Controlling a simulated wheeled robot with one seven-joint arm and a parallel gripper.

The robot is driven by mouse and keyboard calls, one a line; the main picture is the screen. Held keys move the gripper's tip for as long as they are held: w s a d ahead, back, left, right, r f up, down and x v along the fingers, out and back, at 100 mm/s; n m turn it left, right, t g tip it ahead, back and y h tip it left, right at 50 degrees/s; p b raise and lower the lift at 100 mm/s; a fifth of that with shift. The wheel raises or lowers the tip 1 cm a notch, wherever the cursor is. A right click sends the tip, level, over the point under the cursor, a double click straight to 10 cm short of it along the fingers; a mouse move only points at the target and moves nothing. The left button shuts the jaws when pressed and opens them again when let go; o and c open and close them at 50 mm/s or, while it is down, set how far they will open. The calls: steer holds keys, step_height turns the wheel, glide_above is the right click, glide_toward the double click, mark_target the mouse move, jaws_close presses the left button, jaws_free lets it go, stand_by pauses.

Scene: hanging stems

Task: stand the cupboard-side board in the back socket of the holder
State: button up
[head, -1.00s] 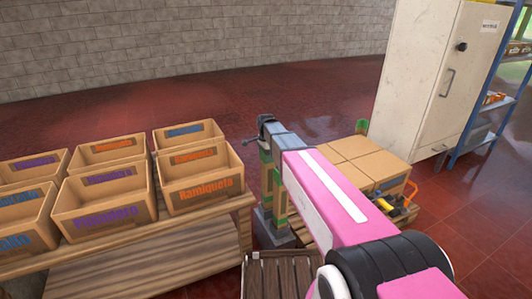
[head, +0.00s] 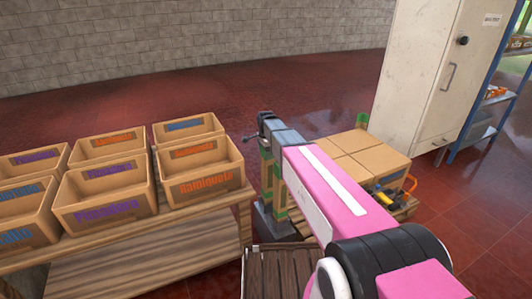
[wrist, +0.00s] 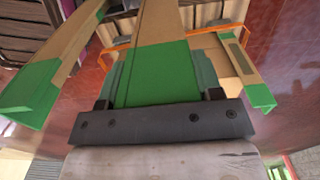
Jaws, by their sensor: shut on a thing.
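My gripper (wrist: 165,100) is shut on the green end of a tan board (wrist: 155,75), which runs away from the jaws in the wrist view. A second green-ended board (wrist: 62,65) is to its left and a third (wrist: 250,80) to its right, both apart from it. I cannot tell for sure which is the cupboard-side board. In the head view, tan boards with green bands (head: 281,200) stand upright under the end of my arm, above a dark grey base (head: 275,224) that looks like the holder. The jaws and sockets are hidden there.
A wooden table (head: 150,262) with several labelled boxes stands at left. A pallet of cartons (head: 358,155) is right of my arm, with an orange-handled item (head: 409,184) beside it. The white cupboard (head: 425,80) stands behind. A slatted crate (head: 275,272) is in front.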

steer(key=shift+f, duration=0.45)
stand_by(0.3)
steer(key=o, duration=1)
